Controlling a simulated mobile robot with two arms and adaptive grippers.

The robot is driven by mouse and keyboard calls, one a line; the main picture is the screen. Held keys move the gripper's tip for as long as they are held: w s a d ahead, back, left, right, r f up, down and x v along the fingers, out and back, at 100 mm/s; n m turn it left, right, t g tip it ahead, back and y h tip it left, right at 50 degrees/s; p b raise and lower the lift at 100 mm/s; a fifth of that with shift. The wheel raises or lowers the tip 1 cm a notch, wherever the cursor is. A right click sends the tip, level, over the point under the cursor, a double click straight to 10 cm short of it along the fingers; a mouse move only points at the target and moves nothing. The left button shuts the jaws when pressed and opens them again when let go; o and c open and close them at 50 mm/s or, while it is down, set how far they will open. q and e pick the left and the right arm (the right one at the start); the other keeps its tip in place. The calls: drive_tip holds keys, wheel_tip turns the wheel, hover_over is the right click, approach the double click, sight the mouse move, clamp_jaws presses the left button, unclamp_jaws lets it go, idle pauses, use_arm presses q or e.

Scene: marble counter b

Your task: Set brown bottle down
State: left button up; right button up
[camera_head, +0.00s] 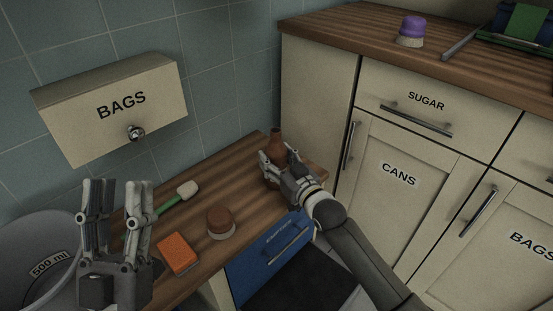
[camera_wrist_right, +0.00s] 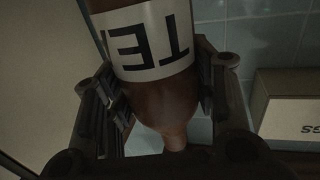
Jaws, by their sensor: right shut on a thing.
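The brown bottle (camera_head: 277,137) is at the far right end of the low wooden counter (camera_head: 226,174), near the wall and the cream cabinet. Its neck shows above my right gripper (camera_head: 278,160), which is shut around its body. In the right wrist view the bottle (camera_wrist_right: 160,95) has a white label with black letters and sits between the two fingers of the gripper (camera_wrist_right: 160,100). The bottle looks upright in the head view. Whether its base touches the counter is hidden by the gripper. My left gripper (camera_head: 117,190) is empty, with its fingers apart, at the left.
On the low counter are an orange sponge (camera_head: 179,254), a brown round brush (camera_head: 221,222) and a green-handled brush (camera_head: 178,199). A "BAGS" box (camera_head: 85,117) hangs on the wall. A blue drawer (camera_head: 264,256) is below. A purple brush (camera_head: 410,28) stands on the higher counter.

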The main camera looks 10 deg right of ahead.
drive_tip(key=shift+f, duration=0.1)
drive_tip(key=o, duration=0.9)
drive_tip(key=shift+o, duration=0.2)
